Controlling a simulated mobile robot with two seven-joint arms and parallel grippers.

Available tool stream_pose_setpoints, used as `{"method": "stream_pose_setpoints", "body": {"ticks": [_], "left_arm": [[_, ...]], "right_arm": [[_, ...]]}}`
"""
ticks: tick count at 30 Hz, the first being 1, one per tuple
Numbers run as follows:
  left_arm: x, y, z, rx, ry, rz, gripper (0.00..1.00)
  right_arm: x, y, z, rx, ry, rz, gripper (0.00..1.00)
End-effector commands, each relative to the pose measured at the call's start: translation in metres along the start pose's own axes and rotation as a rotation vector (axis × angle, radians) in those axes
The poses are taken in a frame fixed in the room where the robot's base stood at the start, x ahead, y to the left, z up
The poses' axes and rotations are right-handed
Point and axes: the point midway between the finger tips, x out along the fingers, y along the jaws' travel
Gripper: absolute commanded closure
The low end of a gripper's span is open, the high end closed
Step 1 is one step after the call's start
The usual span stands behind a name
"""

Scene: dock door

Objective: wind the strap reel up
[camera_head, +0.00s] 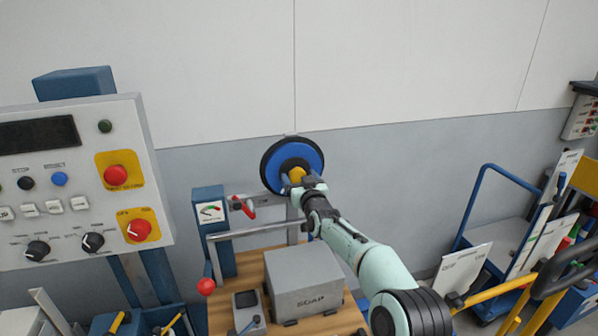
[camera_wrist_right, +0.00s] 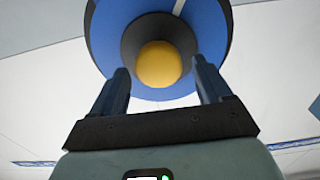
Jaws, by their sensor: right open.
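The strap reel (camera_head: 311,157) is a round blue disc with a black rim and dark hub, standing upright in front of the grey wall. It also fills the top of the right wrist view (camera_wrist_right: 215,50). A yellow knob (camera_wrist_right: 160,64) sticks out at its hub. My right gripper (camera_head: 300,180) is at the front of the reel. In the wrist view its two fingers (camera_wrist_right: 160,85) are apart, one to each side below the knob, and I cannot tell whether they touch it. The gripper and wrist hide part of the reel's lower right. My left gripper is not in view.
Below the reel is a wooden bench (camera_head: 340,320) with a grey soap box (camera_head: 305,285) and a blue gauge post (camera_head: 209,225). A red-handled lever (camera_head: 243,207) is just left of the reel. A control panel (camera_head: 75,180) stands at left, a blue trolley (camera_head: 500,235) at right.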

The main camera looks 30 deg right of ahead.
Motion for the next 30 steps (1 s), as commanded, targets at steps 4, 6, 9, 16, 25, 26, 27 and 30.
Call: {"method": "stream_pose_setpoints", "body": {"ticks": [4, 6, 9, 16, 25, 26, 27, 30], "left_arm": [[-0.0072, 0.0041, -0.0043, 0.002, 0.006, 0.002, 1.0], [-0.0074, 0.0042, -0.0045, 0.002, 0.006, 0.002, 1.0], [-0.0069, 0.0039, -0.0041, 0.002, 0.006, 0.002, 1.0], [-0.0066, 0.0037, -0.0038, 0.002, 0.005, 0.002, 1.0], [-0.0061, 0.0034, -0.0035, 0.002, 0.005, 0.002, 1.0], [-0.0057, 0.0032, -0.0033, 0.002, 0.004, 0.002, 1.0], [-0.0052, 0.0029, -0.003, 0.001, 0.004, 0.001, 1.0], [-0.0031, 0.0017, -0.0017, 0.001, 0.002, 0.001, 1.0]], "right_arm": [[0.0094, 0.0006, -0.0014, 0.002, 0.001, 0.001, 0.22], [0.0105, 0.0007, -0.0004, 0.002, 0.001, 0.001, 0.22], [0.0105, 0.0006, 0.0007, 0.002, 0.0, 0.001, 0.22], [0.0102, 0.0006, 0.001, 0.001, 0.0, 0.001, 0.58], [0.0101, 0.0008, 0.0008, 0.009, 0.0, 0.001, 1.0], [0.0101, 0.0008, 0.0008, 0.014, 0.0, 0.001, 1.0], [0.01, 0.0009, 0.0009, 0.022, 0.001, 0.001, 1.0], [0.0099, 0.0012, 0.0013, 0.056, 0.001, 0.001, 1.0]]}}
